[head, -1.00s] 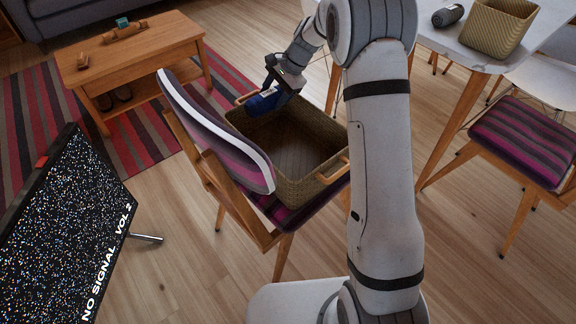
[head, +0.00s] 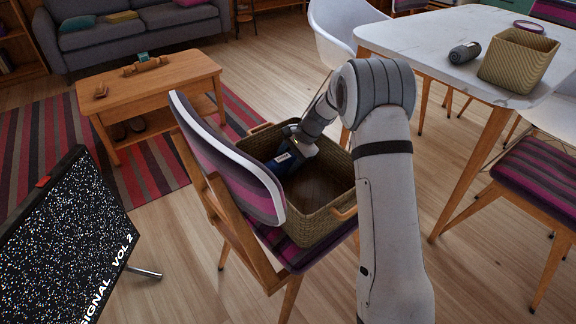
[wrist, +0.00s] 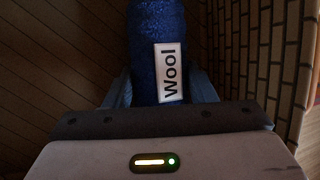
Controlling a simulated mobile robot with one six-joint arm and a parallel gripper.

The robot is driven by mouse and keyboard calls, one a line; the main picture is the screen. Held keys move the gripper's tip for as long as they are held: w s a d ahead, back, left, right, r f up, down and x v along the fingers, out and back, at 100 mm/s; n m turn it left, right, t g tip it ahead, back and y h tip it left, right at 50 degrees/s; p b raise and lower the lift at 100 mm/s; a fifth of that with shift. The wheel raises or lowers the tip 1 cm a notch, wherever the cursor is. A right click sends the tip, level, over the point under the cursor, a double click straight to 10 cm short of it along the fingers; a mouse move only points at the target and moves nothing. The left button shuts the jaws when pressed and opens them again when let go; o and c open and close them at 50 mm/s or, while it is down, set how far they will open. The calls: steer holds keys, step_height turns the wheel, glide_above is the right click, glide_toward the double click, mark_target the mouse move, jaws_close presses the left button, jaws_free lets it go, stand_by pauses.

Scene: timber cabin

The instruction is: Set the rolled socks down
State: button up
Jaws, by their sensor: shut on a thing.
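The rolled socks are a dark blue roll (head: 287,160) with a white label; in the wrist view the roll (wrist: 145,35) carries a label reading "Wool". My gripper (head: 298,150) is shut on the roll, inside the woven basket (head: 328,222) near its far left part. In the wrist view my fingers (wrist: 160,90) sit on both sides of the roll. The basket stands on the striped seat of a chair. I cannot tell whether the roll touches the basket's floor.
The chair's backrest (head: 225,155) rises left of the basket. A white table (head: 430,45) at the right holds a grey roll (head: 464,52) and a smaller woven basket (head: 517,62). A wooden coffee table (head: 150,85) stands at the back left, a screen (head: 65,235) at the front left.

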steer(key=shift+f, duration=0.3)
steer(key=o, duration=1)
steer(key=p+v, duration=0.4)
steer(key=v, duration=0.7)
steer(key=s+d+r+n+h, duration=0.1)
steer(key=s+d+r+n, duration=0.1)
steer(key=s+r, duration=0.45)
steer(key=s+d+r+n+h, duration=0.1)
steer(key=s+d+n+h, duration=0.1)
steer(key=s, duration=1.2)
steer(key=s+d+r+n+t+h, duration=0.1)
steer(key=s+d+n, duration=0.3)
steer(key=s, duration=1)
steer(key=shift+s+n+h, duration=0.4)
steer(key=shift+n+h, duration=0.5)
steer(key=shift+n, duration=0.2)
steer(key=shift+r, duration=0.1)
